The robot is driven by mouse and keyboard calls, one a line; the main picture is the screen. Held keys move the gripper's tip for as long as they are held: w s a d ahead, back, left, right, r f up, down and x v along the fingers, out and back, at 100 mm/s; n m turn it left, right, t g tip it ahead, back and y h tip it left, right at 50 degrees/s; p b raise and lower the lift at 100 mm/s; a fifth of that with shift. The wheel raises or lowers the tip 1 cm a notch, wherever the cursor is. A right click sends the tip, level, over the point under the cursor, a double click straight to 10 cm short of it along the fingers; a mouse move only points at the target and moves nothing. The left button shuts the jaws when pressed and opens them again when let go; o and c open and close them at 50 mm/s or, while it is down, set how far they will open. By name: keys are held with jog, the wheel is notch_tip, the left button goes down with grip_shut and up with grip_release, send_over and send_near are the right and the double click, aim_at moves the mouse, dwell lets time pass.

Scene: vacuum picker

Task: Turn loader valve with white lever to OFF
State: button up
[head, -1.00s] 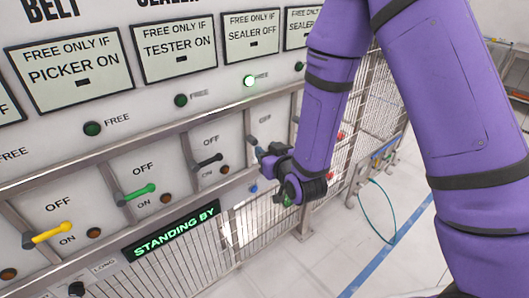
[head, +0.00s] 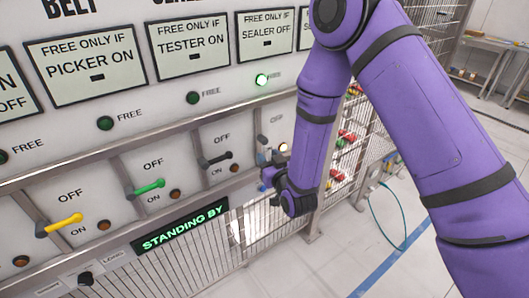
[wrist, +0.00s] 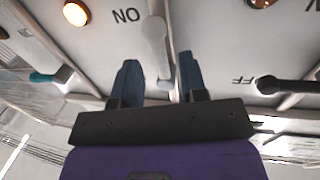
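In the head view my gripper (head: 265,162) is at the loader panel on the far right of the row. An ON label (wrist: 127,16) is left of the lever in the wrist view.
A lit lamp (wrist: 75,14) is near the ON label. A black lever (wrist: 283,85) is to the right in the wrist view, and a teal handle (wrist: 42,77) to the left. Green (head: 149,187) and yellow (head: 60,224) levers are farther left. Rails (head: 130,165) frame the panels.

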aim_at(265, 153)
jog(key=shift+x, duration=1.7)
grip_shut()
